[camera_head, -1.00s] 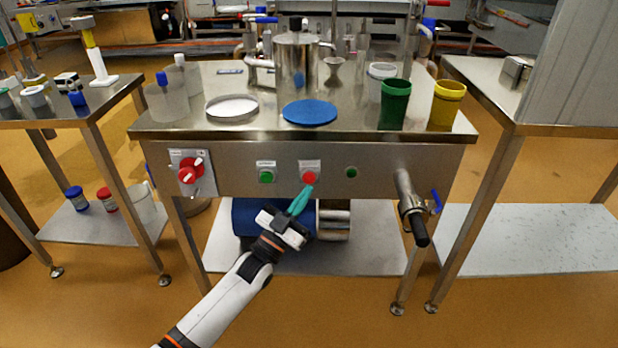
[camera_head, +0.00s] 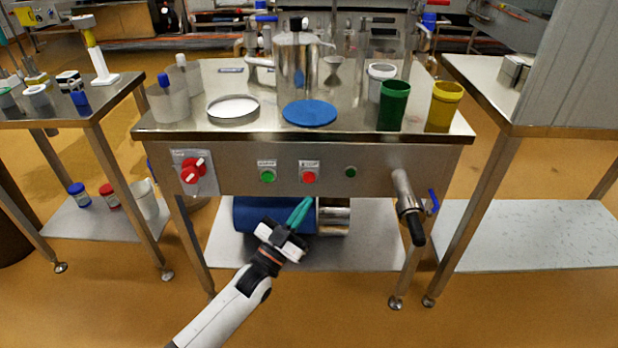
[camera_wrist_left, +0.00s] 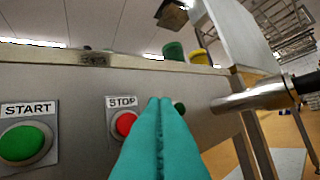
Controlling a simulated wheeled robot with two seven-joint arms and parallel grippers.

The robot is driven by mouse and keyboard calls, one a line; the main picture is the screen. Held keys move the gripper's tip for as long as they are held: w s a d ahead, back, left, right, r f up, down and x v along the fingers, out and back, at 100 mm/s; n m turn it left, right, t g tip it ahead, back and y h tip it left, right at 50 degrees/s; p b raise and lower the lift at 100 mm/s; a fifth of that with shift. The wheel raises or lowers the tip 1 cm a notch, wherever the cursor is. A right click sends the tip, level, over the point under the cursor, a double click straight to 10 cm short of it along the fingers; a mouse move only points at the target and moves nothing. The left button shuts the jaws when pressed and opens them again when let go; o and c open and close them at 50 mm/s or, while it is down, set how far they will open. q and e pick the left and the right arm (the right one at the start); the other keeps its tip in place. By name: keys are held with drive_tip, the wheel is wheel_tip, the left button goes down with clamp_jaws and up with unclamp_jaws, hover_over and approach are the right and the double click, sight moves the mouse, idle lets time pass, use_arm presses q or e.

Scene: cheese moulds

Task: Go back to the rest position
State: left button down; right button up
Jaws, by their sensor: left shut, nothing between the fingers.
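My left gripper (camera_head: 299,212) is in front of the steel machine table, a little below the red stop button (camera_head: 309,177), and apart from the panel in the head view. Its teal fingers are shut with nothing between them. In the left wrist view the closed fingers (camera_wrist_left: 160,108) point up at the panel and cover part of the area right of the red STOP button (camera_wrist_left: 124,124). The green START button (camera_wrist_left: 24,143) is at the left there. My right gripper is not in view.
The table panel (camera_head: 240,182) carries a red rotary switch (camera_head: 192,171) and a green button (camera_head: 267,176). A steel outlet pipe (camera_head: 404,195) juts out at the right. A blue cylinder (camera_head: 250,215) lies on the lower shelf behind the gripper. Floor in front is clear.

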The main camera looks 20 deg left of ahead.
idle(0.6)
